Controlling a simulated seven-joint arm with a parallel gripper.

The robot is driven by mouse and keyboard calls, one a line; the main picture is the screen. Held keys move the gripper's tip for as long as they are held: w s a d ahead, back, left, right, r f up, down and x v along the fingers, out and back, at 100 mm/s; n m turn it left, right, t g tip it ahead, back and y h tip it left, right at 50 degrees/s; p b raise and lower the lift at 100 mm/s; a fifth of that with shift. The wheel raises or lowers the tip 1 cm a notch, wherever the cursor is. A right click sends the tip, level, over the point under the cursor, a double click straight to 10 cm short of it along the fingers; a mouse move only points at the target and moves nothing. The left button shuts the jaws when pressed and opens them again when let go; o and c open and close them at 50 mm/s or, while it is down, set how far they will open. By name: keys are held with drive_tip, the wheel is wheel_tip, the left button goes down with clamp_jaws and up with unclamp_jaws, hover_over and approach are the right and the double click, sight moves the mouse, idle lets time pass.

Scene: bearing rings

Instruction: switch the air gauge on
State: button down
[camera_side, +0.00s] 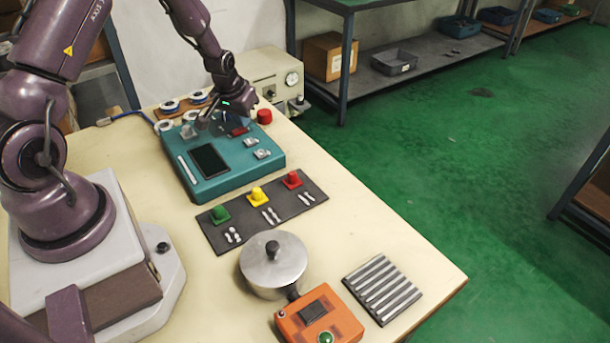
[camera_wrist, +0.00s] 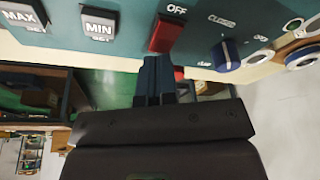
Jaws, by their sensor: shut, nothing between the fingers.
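The air gauge (camera_side: 217,178) is a teal box with a dark screen at the back of the bench. Its red rocker switch (camera_wrist: 166,34) is marked OFF at one end in the wrist view; it also shows small in the side view (camera_side: 240,131). My gripper (camera_wrist: 157,62) is shut and empty, its fingertips right at the red switch. I cannot tell whether they touch it. In the side view my gripper (camera_side: 229,120) is low over the far part of the box, its fingers hard to make out.
MAX (camera_wrist: 22,16) and MIN (camera_wrist: 99,27) buttons and a blue knob (camera_wrist: 227,54) flank the switch. A beige unit with a dial (camera_side: 278,80) stands behind. A dark mat with coloured knobs (camera_side: 262,207), a lidded steel pot (camera_side: 273,268) and an orange box (camera_side: 318,318) stand nearer.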

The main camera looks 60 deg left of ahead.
drive_tip(key=shift+f, duration=0.4)
idle(0.3)
drive_tip(key=shift+r, duration=0.1)
drive_tip(key=shift+r, duration=3.45)
